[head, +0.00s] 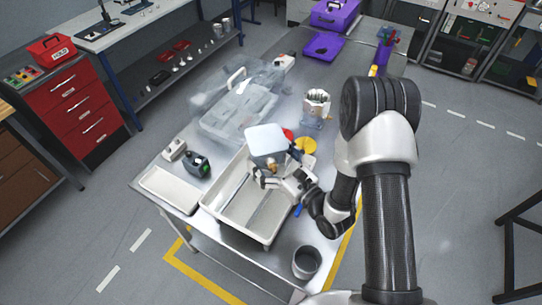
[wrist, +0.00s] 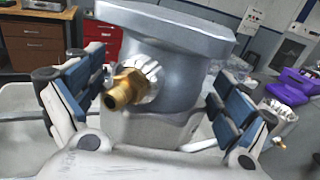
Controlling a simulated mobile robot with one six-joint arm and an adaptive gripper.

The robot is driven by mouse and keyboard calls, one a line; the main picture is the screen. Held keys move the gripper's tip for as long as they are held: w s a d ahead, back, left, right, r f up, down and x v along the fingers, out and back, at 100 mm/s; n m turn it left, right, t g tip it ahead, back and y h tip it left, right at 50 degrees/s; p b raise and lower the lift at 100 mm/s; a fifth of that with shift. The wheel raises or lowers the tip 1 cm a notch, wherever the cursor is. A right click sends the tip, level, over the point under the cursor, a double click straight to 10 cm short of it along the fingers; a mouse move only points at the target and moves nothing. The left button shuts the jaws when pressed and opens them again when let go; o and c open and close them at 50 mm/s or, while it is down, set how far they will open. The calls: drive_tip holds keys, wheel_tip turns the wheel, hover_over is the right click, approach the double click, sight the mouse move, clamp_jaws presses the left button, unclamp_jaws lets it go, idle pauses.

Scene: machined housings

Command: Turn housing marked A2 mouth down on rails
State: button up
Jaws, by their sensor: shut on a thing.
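A grey metal housing (head: 266,143) with a wide pale flange on top and a brass fitting on its side is held above the far end of the white tray. In the wrist view the housing (wrist: 178,75) stands nearly upright, flange up, with the brass fitting towards me. No A2 mark can be read. The white tray (head: 207,203) below has a long grey bar (head: 268,203) inside, perhaps a rail. The housing's mouth cannot be made out.
Another housing (head: 316,108) with a brass fitting stands farther back. A clear lidded box (head: 235,110), a dark device with a green display (head: 197,164), a shallow tray (head: 168,188) and a grey cup (head: 306,262) surround the white tray. Yellow and red discs (head: 306,145) lie behind my gripper.

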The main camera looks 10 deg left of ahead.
drive_tip(key=shift+f+b, duration=0.45)
drive_tip(key=o, duration=1.5)
drive_tip(key=shift+f, duration=0.15)
drive_tip(key=v, duration=1.2)
drive_tip(key=shift+d, duration=0.1)
